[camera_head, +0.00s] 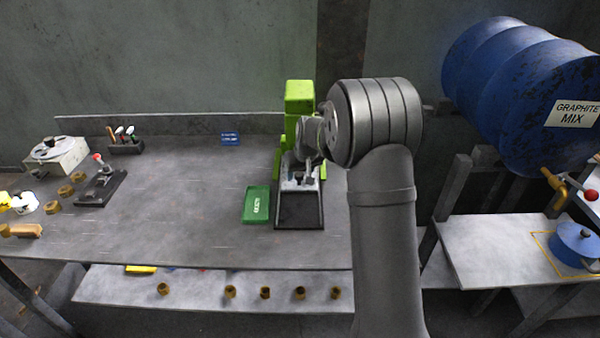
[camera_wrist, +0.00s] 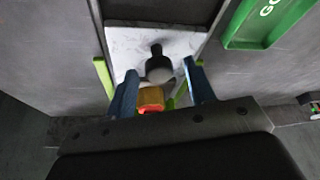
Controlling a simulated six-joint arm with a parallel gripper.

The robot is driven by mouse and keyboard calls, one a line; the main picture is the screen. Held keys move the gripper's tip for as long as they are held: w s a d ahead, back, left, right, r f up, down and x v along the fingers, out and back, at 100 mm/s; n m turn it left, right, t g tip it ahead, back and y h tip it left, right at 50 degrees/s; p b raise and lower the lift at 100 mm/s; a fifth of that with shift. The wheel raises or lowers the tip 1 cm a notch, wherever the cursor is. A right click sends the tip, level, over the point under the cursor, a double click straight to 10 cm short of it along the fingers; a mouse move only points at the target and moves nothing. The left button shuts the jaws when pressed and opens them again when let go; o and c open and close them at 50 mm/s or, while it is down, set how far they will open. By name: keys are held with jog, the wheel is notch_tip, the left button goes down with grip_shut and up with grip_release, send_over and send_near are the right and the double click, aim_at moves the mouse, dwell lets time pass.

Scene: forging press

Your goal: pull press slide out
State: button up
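The green press (camera_head: 299,98) stands at the back of the bench, partly hidden behind my arm. Its slide (camera_wrist: 125,42) is a pale metal plate with a dark upright knob handle (camera_wrist: 159,68). In the head view the slide (camera_head: 290,186) lies at the press's foot, behind a dark tray-like track (camera_head: 299,212). My gripper (camera_wrist: 161,74) is over the slide, its two bluish fingers apart on either side of the handle, with gaps visible. An orange-yellow piece with a red part (camera_wrist: 151,99) shows between the fingers. The gripper (camera_head: 308,174) is small and partly hidden in the head view.
A green tray (camera_head: 257,205) lies just left of the track. A lever tool on a dark plate (camera_head: 101,187) and brass pieces are farther left. A blue drum (camera_head: 520,90) is at right. The bench middle is mostly clear.

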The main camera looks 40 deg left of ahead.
grip_shut()
jog(key=s+d, duration=0.9)
jog(key=shift+o, duration=0.2)
grip_release()
jog(key=v, duration=1.7)
jog(key=shift+r, duration=0.2)
